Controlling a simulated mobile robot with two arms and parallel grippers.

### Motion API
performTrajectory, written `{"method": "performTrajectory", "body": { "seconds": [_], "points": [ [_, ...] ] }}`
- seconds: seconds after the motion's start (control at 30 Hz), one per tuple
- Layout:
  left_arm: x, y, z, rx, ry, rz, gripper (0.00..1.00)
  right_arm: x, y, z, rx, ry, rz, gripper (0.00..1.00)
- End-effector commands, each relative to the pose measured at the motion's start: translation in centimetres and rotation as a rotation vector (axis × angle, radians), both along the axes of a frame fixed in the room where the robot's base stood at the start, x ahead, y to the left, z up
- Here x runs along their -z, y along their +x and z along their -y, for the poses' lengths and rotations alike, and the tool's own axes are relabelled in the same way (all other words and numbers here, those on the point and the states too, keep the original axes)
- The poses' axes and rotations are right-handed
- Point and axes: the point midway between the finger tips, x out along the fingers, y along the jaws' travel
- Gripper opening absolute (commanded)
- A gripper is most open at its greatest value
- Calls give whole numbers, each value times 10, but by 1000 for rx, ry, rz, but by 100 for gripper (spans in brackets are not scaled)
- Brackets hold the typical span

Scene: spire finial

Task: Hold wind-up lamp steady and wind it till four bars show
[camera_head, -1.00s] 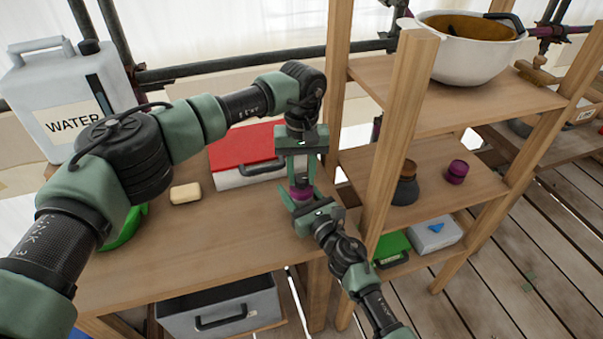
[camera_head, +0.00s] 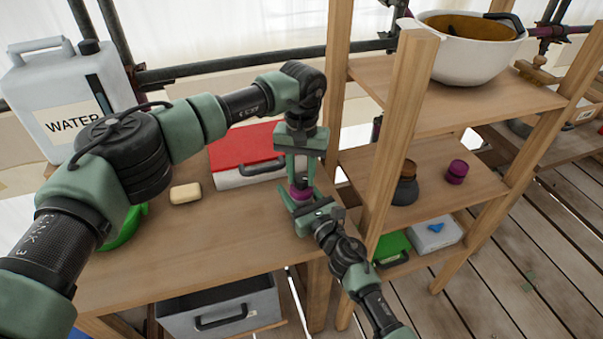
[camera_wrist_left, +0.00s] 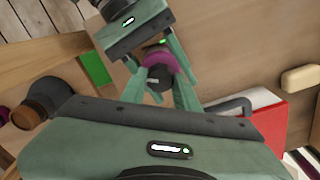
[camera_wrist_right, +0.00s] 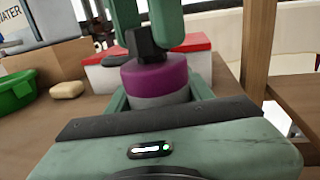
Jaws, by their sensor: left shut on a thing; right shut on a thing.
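The wind-up lamp (camera_head: 301,193) is a short purple and grey cylinder at the right end of the wooden table, upright. It also shows in the left wrist view (camera_wrist_left: 161,62) and the right wrist view (camera_wrist_right: 155,78), with a black crank knob (camera_wrist_right: 146,45) on top. My left gripper (camera_head: 301,180) reaches down from above, its fingers shut on the crank. My right gripper (camera_head: 301,203) comes from the front right and is shut around the lamp's body. A small green light (camera_wrist_left: 163,41) shows beside the lamp in the left wrist view; I cannot make out any count of bars.
A red-lidded white box (camera_head: 245,150) stands close behind the lamp. A soap-like block (camera_head: 185,193), a green bowl (camera_head: 122,228) and a water can (camera_head: 70,95) are to the left. A wooden shelf post (camera_head: 395,130) stands close on the right. The table's front middle is clear.

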Motion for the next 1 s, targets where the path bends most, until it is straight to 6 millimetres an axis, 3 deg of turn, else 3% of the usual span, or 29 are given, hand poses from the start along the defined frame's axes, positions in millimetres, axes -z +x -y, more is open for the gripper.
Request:
{"method": "performTrajectory", "body": {
  "seconds": [0.03, 0.07, 0.1, 0.13, 0.43, 0.57, 1.0],
  "points": [
    [-1, 1, -1, -2, 0, 3, 0, 2, 0, 1, 1, -2, -3, 4],
    [-1, 1, -1, -2, 0, 3, 39, 2, 0, 1, 1, -2, -3, 4],
    [-1, 1, -1, -2, 0, 3, 50, 2, 0, 1, 1, -2, -3, 4],
    [-1, 1, 0, -2, 0, 3, 53, 2, 0, 1, 1, -2, -3, 4],
    [-1, 0, 0, -1, 0, 1, 53, 2, 0, 1, 1, -1, -3, 4],
    [-10, 1, 0, -1, 0, 3, 53, 2, 0, 0, 1, -1, -3, 4],
    [-96, 1, 0, -2, 0, 4, 53, 2, 0, 0, 1, -1, -3, 4]
  ]
}}
